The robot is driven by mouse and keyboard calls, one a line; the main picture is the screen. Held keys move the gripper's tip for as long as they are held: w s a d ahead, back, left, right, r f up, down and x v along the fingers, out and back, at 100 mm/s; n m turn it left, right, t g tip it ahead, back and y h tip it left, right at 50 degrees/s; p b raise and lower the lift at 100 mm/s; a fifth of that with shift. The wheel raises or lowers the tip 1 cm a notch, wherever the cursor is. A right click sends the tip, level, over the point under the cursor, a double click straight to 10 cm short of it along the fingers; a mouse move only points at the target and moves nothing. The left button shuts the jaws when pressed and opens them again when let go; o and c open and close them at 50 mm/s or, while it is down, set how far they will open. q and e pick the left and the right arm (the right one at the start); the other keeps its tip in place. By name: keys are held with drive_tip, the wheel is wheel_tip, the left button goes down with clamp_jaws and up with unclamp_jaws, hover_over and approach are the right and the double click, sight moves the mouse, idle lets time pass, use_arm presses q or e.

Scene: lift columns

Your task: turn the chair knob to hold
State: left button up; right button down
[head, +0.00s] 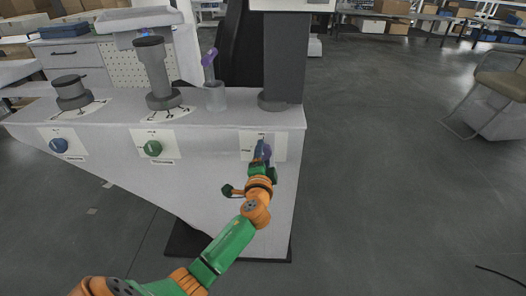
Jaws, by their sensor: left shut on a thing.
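A grey bench has three white label plates on its front face, each with a knob. The left knob (59,145) is blue and the middle knob (153,148) is green. My left gripper (262,152) is at the right plate (248,142), shut on the knob there. The gripper covers most of that knob, so its pointing direction cannot be read. The lettering on the plates is too small to read. My right gripper is not in view.
On the bench top (120,100) stand a short grey dial (72,92), a taller grey column (158,78), a cup (215,97) holding a purple-topped item and a thick dark column (284,60).

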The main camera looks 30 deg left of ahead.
use_arm(q)
drive_tip(key=m+p, duration=0.1)
drive_tip(key=m, duration=0.3)
drive_tip(key=shift+f+m+p, duration=0.1)
drive_tip(key=shift+m+p, duration=0.2)
drive_tip(key=shift+m+g+y, duration=0.3)
drive_tip(key=o, duration=1.4)
drive_tip(key=shift+d, duration=0.1)
drive_tip(key=shift+c, duration=0.2)
drive_tip(key=p+v, duration=0.1)
drive_tip(key=v, duration=0.6)
drive_tip(key=shift+f, duration=0.1)
